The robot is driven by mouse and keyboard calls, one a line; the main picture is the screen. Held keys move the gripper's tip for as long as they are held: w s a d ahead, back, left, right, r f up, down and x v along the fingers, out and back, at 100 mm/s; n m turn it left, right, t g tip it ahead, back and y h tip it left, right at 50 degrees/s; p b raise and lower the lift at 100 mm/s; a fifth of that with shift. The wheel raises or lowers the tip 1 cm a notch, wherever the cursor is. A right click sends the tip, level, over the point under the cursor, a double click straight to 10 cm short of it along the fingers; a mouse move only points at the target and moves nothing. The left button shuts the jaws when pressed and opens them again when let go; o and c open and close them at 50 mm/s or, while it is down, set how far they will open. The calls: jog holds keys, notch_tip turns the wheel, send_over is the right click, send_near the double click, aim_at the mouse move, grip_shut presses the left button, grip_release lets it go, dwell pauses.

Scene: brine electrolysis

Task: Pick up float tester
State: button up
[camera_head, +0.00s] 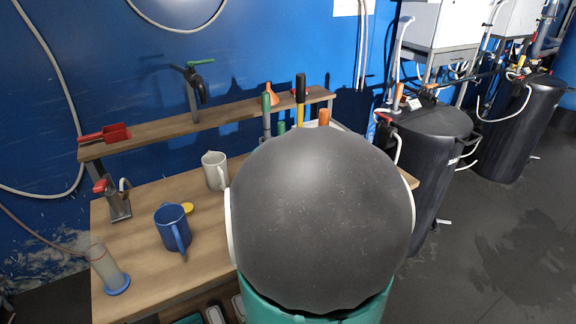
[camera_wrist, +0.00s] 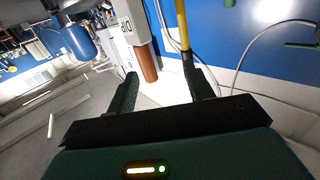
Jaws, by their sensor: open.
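I cannot tell for certain which object is the float tester. In the wrist view, my gripper (camera_wrist: 163,88) is open, its two dark green fingers apart and nothing held between them. An orange-brown cylinder end (camera_wrist: 147,66) on a pale body shows past the gap, nearer the left finger. A yellow rod (camera_wrist: 183,25) shows close to the right finger. In the head view, a yellow rod with a black grip (camera_head: 300,88) and an orange end (camera_head: 324,117) stand behind my large dark arm joint, which hides my gripper and their lower parts.
The wooden bench (camera_head: 140,222) holds a blue mug (camera_head: 173,226), a grey jug (camera_head: 214,170) and a clear cylinder with a blue base (camera_head: 107,268). A red scoop (camera_head: 103,134) lies on the raised shelf (camera_head: 150,129). Black tanks (camera_head: 430,170) stand at right, with bare floor nearby.

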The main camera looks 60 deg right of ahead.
jog(key=shift+m+g+h, duration=0.4)
jog(key=shift+g+h, duration=0.1)
jog(key=shift+g, duration=0.2)
jog(key=shift+s+d+r, duration=0.1)
jog(key=shift+d, duration=3.65)
jog(key=shift+d+r, duration=0.1)
jog(key=shift+d, duration=3.65)
grip_shut()
